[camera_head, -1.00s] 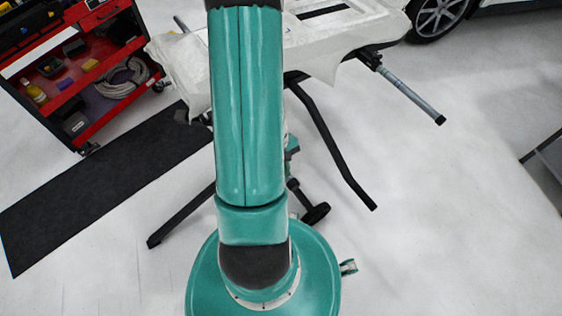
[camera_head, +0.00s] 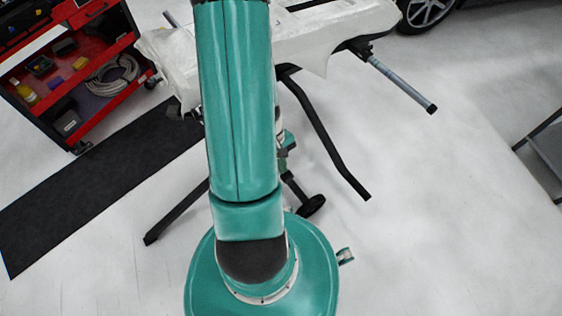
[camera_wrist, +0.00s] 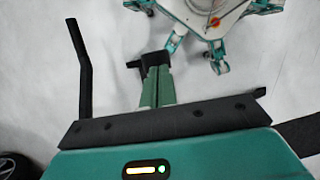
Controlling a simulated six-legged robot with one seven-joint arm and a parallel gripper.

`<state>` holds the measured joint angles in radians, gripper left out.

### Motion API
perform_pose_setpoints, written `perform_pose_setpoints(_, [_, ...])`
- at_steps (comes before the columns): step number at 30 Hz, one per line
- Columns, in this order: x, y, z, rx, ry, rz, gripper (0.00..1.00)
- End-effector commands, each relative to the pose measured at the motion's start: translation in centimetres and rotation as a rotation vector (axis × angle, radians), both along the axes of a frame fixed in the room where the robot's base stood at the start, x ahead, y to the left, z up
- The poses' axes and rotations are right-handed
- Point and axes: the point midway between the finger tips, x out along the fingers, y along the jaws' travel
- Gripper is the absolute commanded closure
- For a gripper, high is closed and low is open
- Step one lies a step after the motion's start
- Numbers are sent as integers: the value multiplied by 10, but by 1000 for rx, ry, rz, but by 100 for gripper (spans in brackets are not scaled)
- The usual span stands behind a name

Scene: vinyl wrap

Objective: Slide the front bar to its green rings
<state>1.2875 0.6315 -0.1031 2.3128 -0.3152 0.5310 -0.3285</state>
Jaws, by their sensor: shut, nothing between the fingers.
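A stand (camera_head: 325,140) with black legs holds a pale wrapped panel behind my teal arm in the head view. A silver bar (camera_head: 402,84) with a black end sticks out from its right side, clear of my arm. No green rings can be made out on it. In the wrist view, my gripper (camera_wrist: 157,84) shows two green fingers side by side, shut and empty. A black part (camera_wrist: 155,62) shows at or just beyond their tips; I cannot tell if they touch it. A black stand leg (camera_wrist: 82,70) is at left. My arm hides the stand's middle.
A red tool cart (camera_head: 75,75) is at upper left, with a dark mat (camera_head: 90,190) beside it. A car wheel (camera_head: 428,10) shows at upper right. A grey stand (camera_head: 545,155) is at the right edge.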

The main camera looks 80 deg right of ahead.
Motion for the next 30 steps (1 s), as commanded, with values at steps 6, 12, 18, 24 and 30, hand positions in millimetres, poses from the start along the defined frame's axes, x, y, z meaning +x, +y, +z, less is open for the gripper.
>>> perform_pose_setpoints(6, [6,-6,16,-4,0,-1,100])
perform_pose_setpoints(12, [16,-16,55,-7,-2,-1,100])
perform_pose_setpoints(18, [27,-27,96,-6,-1,1,100])
perform_pose_setpoints(24, [35,-33,122,-4,-2,1,100])
perform_pose_setpoints(30, [39,-34,128,1,-1,8,100])
